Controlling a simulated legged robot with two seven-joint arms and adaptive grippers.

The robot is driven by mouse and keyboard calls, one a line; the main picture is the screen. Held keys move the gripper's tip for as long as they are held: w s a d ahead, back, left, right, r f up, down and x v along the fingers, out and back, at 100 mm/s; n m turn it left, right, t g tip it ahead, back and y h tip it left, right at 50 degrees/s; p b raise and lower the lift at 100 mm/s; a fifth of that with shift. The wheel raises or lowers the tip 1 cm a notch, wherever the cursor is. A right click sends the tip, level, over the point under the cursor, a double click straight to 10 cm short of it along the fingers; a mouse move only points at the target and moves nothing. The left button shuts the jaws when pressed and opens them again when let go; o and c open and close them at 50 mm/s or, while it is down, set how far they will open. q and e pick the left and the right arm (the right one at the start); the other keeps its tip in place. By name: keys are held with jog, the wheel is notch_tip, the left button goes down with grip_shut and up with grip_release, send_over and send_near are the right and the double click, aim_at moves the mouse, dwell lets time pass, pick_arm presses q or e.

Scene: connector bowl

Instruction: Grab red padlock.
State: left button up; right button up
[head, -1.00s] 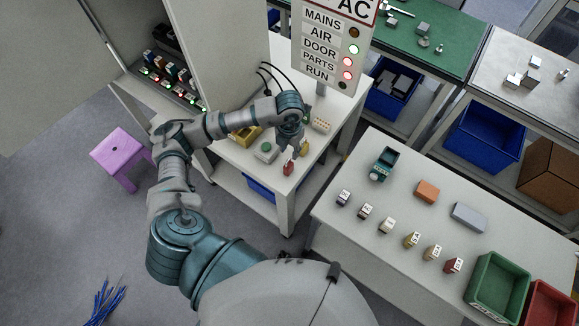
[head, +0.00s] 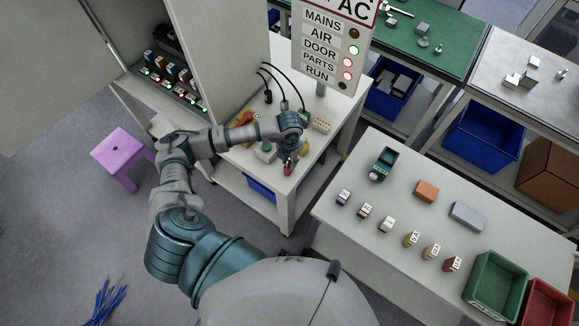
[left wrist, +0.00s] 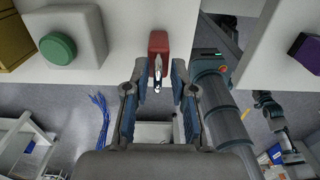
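The red padlock (left wrist: 159,42) shows in the left wrist view, with its bright metal shackle pointing towards my gripper. In the head view the padlock (head: 288,170) is at the front of the small white table, partly hidden by my gripper. My left gripper (left wrist: 159,75) is open, with one finger on each side of the shackle and a visible gap to each. In the head view the left gripper (head: 286,160) is right above the padlock. I cannot tell whether a finger touches the padlock's body. My right gripper is not in view.
A green round button (left wrist: 58,48) on a grey box and a yellow box (left wrist: 12,40) are beside the padlock. A sign panel (head: 333,45) and black cables (head: 268,95) stand behind. The white table (head: 335,215) on the right holds several small blocks.

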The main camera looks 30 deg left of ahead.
pick_arm(q)
grip_shut()
jog(key=shift+a, duration=0.2)
